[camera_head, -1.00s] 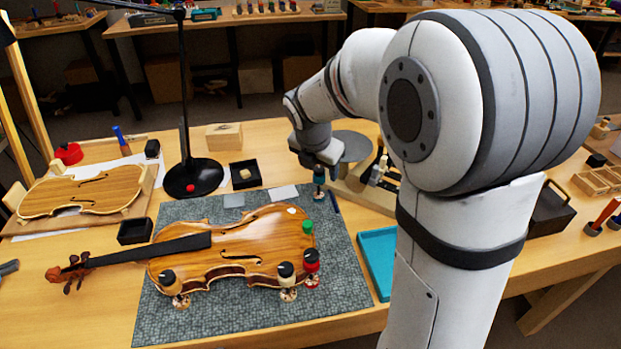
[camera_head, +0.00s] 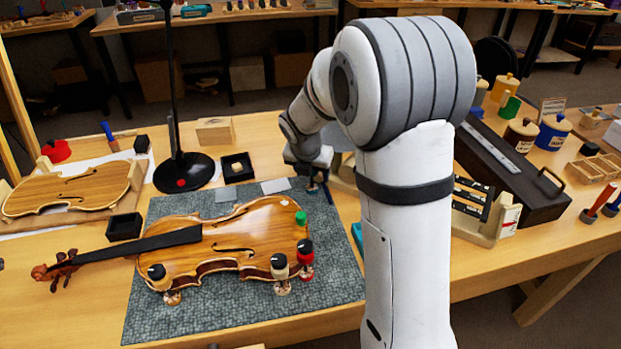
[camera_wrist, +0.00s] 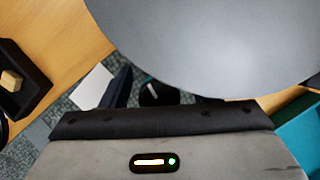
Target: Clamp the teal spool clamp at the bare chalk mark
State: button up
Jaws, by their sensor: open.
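The violin (camera_head: 235,240) lies on a grey mat (camera_head: 335,270), its neck to the left. The teal spool clamp (camera_head: 311,186) stands near the mat's far right corner, mostly hidden under my gripper (camera_head: 310,176). My gripper is open above and around its top; contact cannot be told. A dark, teal-edged shape shows beyond my gripper in the wrist view.
A grey disc (camera_wrist: 220,40) fills the top of the wrist view, close to my gripper. A lamp base (camera_head: 184,172), small black trays (camera_head: 124,227) and a second violin body (camera_head: 65,190) are left. A long black case (camera_head: 510,170) lies right.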

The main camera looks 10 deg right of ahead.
jog(key=c, duration=1.1)
